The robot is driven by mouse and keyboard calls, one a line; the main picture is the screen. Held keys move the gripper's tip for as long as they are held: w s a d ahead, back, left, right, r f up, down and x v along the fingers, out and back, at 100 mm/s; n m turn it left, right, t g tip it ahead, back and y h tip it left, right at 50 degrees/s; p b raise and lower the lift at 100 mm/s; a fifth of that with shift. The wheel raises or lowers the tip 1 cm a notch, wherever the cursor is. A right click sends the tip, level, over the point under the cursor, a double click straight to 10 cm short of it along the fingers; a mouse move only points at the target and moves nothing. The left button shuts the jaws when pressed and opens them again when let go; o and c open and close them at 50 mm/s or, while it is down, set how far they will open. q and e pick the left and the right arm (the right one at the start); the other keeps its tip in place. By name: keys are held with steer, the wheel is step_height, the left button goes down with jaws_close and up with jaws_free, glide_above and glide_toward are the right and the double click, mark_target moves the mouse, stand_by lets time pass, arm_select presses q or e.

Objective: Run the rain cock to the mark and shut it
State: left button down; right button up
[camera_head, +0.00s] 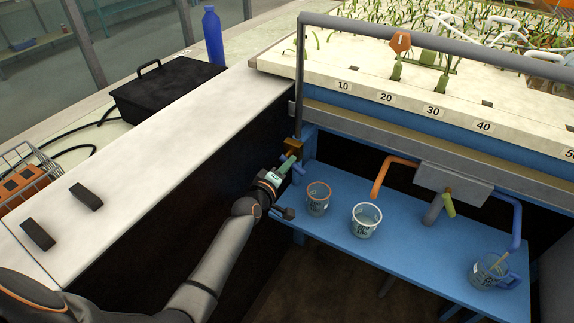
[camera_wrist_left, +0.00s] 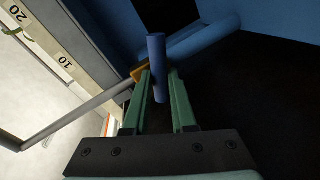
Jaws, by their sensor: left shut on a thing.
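The rain cock (camera_head: 292,145) is a small brass-coloured body at the foot of a grey pipe (camera_head: 300,80), at the left end of the flume. My left gripper (camera_head: 286,167) is at the cock, above the left end of the blue shelf. In the left wrist view, its green fingers (camera_wrist_left: 160,85) stand on either side of a blue lever (camera_wrist_left: 156,60) and are shut on it. The brass body (camera_wrist_left: 140,72) shows just beside the fingers. The lever is mostly hidden in the head view. I cannot make out the mark. My right gripper is not in view.
On the blue shelf (camera_head: 400,262) stand a clear cup (camera_head: 318,197), a white-rimmed printed cup (camera_head: 366,220) and a jug (camera_head: 488,271). An orange spout (camera_head: 393,163) and a blue pipe (camera_head: 516,225) hang above it. A white counter (camera_head: 165,155) lies left of the cock.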

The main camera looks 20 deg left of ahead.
arm_select(q)
steer(key=shift+r, duration=0.15)
steer(key=c, duration=0.7)
jaws_free()
steer(key=shift+c, duration=0.2)
steer(key=s+r+p, duration=0.2)
steer(key=s, duration=1)
steer(key=shift+s, duration=0.1)
